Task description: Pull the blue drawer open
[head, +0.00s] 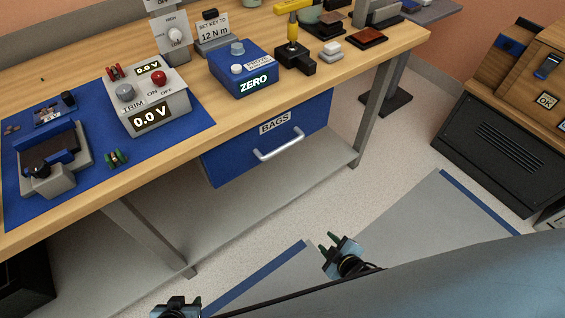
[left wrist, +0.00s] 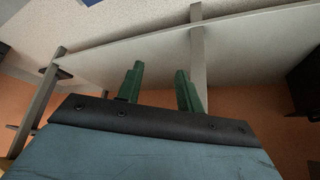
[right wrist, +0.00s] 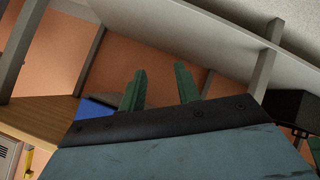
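The blue drawer (head: 232,158) hangs under the front edge of the wooden workbench in the head view. It looks shut. It carries a "BAGS" label (head: 275,123) and a silver bar handle (head: 279,145). My left gripper (head: 176,303) is at the bottom edge of the head view, partly cut off, well short of the drawer. Its green fingers (left wrist: 160,88) stand apart with nothing between them. My right gripper (head: 328,245) is below and right of the handle, clear of it. Its fingers (right wrist: 161,88) are also apart and empty.
The workbench (head: 320,92) holds a blue mat (head: 75,185), a voltage box (head: 150,98), a blue ZERO box (head: 243,70) and small tools. Bench legs (head: 376,112) and a grey lower shelf (head: 205,222) stand below. A dark cabinet (head: 490,135) is at right. Floor before the drawer is clear.

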